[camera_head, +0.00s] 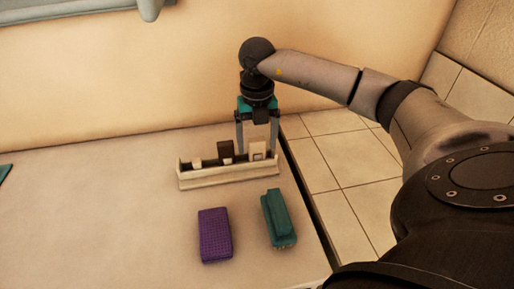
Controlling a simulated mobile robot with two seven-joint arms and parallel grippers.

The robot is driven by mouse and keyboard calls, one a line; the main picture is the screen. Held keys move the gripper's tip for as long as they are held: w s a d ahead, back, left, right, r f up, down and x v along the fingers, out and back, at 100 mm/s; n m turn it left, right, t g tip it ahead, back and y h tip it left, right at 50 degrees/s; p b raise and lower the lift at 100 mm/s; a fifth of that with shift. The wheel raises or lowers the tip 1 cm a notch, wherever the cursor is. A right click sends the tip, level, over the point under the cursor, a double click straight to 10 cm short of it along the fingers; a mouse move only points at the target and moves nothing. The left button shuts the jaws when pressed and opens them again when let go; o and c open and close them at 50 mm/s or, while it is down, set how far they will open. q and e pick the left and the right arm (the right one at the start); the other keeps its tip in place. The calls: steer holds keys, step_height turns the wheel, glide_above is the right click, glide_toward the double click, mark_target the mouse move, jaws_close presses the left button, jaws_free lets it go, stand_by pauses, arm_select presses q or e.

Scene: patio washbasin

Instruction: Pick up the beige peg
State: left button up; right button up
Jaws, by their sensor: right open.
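A beige peg (257,151) stands upright at the right end of a long cream holder (225,179) on the countertop. My right gripper (256,149) points down over that end of the holder. Its two fingers are apart, one on each side of the beige peg. I cannot tell whether either finger touches it. A dark brown peg (226,151) stands in the holder just left of the gripper. My left gripper is not in view.
A purple sponge-like block (215,235) and a teal brush-like block (278,217) lie in front of the holder. The counter's right edge is close, with floor tiles (337,157) beyond. A wall rises behind. The counter's left part is mostly clear.

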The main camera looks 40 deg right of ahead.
steer(key=shift+f, duration=0.2)
jaws_close()
stand_by(0.6)
steer(key=shift+r, duration=0.15)
step_height(320, 180, up, 20)
steer(key=p, duration=0.5)
